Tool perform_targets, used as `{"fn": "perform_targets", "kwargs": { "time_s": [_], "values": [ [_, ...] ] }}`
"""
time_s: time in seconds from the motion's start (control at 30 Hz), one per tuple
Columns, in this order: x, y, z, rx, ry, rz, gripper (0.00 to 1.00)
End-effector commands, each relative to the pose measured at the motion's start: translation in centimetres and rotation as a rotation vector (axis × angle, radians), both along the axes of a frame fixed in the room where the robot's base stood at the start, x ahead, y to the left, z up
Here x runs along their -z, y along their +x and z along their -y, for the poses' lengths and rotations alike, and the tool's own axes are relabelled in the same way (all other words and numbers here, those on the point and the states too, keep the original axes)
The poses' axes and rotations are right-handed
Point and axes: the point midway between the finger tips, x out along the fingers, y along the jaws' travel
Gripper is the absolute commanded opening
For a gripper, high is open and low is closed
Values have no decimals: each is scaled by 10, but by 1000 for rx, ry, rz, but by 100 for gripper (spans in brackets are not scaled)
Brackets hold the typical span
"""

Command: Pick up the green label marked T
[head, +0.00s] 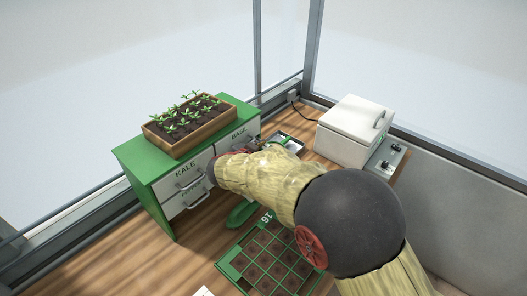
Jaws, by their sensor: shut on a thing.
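My gripper (266,145) is at the front right of the green cabinet, small and partly hidden by my own arm. It is shut on a thin green piece, the green label (285,141), which shows just beyond the fingertips over a small metal tray (298,148). The mark T is too small to read from here. I cannot tell whether the label touches the tray.
A green cabinet (147,178) with drawers lettered KALE and BASIL carries a wooden seedling box (187,145). A white lidded box (345,145) stands right. A green seed tray marked 16 (232,268) and a green tool (240,214) lie in front.

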Motion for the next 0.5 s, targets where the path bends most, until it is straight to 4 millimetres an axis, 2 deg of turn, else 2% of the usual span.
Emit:
{"fn": "perform_targets", "kwargs": {
  "time_s": [0.03,0.27,0.4,0.5],
  "values": [
    [-13,0,0,0,1,2,0],
    [-50,-29,4,0,2,4,0],
    [-74,-49,7,-1,1,4,0],
    [-82,-70,10,-2,0,2,0]
  ]
}}
